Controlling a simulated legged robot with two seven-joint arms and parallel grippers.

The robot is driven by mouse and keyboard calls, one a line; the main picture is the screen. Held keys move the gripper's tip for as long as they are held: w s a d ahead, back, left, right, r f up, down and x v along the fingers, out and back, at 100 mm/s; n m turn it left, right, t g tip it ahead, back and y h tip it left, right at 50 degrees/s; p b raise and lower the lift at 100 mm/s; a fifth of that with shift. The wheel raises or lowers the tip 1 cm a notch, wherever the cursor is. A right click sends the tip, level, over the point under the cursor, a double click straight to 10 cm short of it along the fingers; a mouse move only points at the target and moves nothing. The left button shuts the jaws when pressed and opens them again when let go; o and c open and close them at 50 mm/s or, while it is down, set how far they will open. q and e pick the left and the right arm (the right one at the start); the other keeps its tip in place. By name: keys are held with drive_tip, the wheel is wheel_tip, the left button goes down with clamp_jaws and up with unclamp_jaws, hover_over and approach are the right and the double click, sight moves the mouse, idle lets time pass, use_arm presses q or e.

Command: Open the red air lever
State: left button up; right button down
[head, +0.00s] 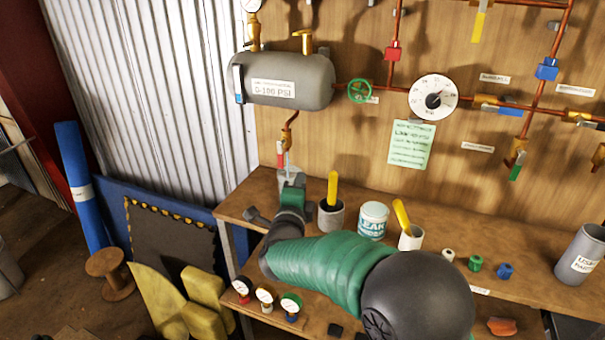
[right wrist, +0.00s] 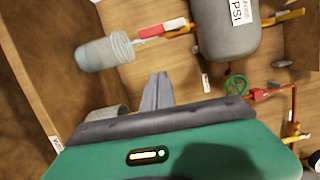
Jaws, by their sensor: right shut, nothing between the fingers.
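The red lever (head: 280,152) hangs below the grey air tank, at the lower end of a copper pipe. In the right wrist view the red lever (right wrist: 163,28) lies between the tank and a clear ribbed cup (right wrist: 105,52). My right gripper (head: 286,166) is just below the lever in the head view and partly covers what is beneath it. In the right wrist view its grey fingers (right wrist: 159,80) are together and empty, with a visible gap to the lever. My left gripper is out of view.
The grey tank (head: 290,80) is on the wooden wall, with a green wheel valve (head: 360,91) and gauge (head: 433,97) to its right. A dark cup (head: 331,217), a white tub (head: 373,221) and a light cup (head: 411,238) stand on the bench near my right arm.

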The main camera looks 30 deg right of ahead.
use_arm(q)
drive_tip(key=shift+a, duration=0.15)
use_arm(e)
drive_tip(key=v, duration=0.4)
drive_tip(key=shift+s+a+r, duration=0.15)
drive_tip(key=shift+s+a, duration=0.05)
drive_tip(key=shift+a, duration=0.15)
